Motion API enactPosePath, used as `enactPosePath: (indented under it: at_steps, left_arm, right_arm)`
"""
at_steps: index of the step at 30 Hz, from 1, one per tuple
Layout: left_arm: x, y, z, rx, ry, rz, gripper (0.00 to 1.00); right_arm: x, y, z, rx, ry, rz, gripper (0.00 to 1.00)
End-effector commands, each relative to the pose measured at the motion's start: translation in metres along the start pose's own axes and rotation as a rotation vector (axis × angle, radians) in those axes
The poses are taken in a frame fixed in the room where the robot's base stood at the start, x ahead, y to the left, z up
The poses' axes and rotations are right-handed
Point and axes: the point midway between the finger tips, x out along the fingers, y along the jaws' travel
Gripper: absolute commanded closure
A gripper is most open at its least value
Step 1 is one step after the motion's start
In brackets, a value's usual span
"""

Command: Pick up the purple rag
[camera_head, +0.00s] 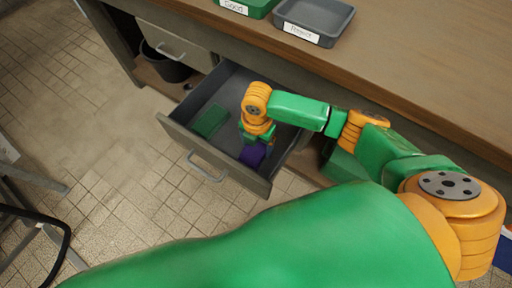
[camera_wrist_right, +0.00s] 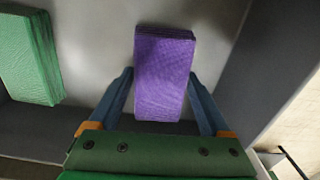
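The purple rag (camera_wrist_right: 165,75) is a folded block lying on the floor of the open grey drawer (camera_head: 178,132). In the head view the rag (camera_head: 252,155) shows just below my right gripper (camera_head: 258,143), partly hidden by it. In the right wrist view my right gripper (camera_wrist_right: 162,95) is open, with one blue finger on each side of the rag's near part. I cannot tell whether the fingers touch it. My left gripper is not in view; a large green arm link of mine fills the lower part of the head view.
A green folded rag (camera_head: 211,121) lies in the drawer to the left; it also shows in the right wrist view (camera_wrist_right: 28,58). The drawer walls stand close around my right gripper. Grey (camera_head: 330,18) and green trays with labels sit on the wooden worktop (camera_head: 420,60). A black bin (camera_head: 165,65) stands under the bench.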

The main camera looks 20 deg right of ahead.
Motion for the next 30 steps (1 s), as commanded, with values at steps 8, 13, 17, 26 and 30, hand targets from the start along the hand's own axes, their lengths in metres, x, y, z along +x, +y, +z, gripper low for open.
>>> enactPosePath:
  at_steps: [8,13,17,26,30]
  left_arm:
    - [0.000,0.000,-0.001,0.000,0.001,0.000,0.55]
    - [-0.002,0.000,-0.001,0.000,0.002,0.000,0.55]
    - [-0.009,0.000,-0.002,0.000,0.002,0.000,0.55]
    - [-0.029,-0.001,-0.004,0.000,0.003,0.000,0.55]
    - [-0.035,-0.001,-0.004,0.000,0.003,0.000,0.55]
  right_arm:
    - [0.000,0.000,0.000,0.000,0.000,0.000,0.74]
    - [-0.005,0.001,0.000,0.000,0.000,0.002,0.74]
    - [-0.028,0.001,0.000,-0.002,-0.001,0.004,0.74]
    - [-0.120,0.002,0.001,-0.002,-0.003,0.006,0.74]
    - [-0.156,0.001,0.000,-0.001,-0.002,0.004,0.74]
